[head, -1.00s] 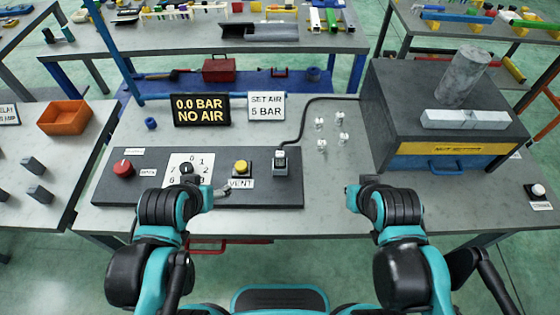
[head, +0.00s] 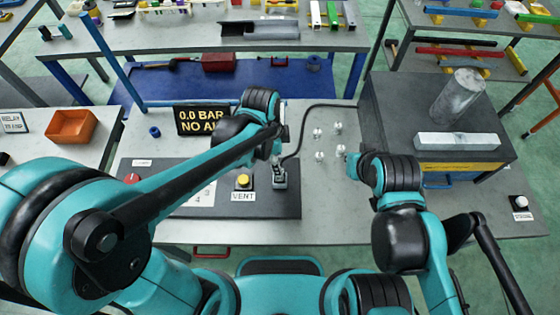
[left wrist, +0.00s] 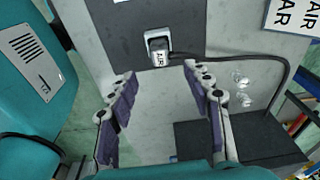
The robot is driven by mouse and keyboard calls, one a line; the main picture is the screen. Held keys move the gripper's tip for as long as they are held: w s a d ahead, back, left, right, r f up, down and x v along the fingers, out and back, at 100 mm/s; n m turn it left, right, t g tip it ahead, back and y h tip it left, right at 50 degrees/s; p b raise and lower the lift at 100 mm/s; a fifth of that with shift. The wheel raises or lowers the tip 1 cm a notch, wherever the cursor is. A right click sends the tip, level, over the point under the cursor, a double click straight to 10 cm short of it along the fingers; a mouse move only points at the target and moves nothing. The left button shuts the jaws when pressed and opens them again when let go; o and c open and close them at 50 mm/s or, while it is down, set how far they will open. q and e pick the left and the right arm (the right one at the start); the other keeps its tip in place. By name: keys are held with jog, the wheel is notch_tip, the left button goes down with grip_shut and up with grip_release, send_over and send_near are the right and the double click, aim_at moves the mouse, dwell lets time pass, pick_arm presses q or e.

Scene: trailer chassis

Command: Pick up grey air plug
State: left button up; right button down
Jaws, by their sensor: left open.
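The grey air plug (left wrist: 159,48), with a white AIR label, stands at a small block on the dark panel (head: 225,207), and a black hose runs from it. In the head view the plug (head: 279,176) is partly covered by my left gripper (head: 277,155). In the left wrist view my left gripper (left wrist: 160,72) is open and empty, its purple-padded fingers spread wide, with the plug just beyond and between the tips. I cannot tell the exact gap. My right gripper (head: 350,162) hangs right of the panel, away from the plug; its fingers are too small to judge.
The black hose (head: 298,135) loops behind the plug. Several small clear fittings (head: 319,156) lie right of it. The yellow VENT button (head: 243,181) is close on the left. The 0.0 BAR NO AIR display (head: 200,119) stands behind. A dark box (head: 380,100) blocks the right.

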pick_arm(q)
jog(key=shift+d+f+m, duration=0.15)
jog(key=shift+d+m, duration=0.15)
notch_tip(320, 180, down, 8)
jog(key=shift+w+d+r+b, duration=0.1)
jog(key=shift+b, duration=0.95)
grip_shut()
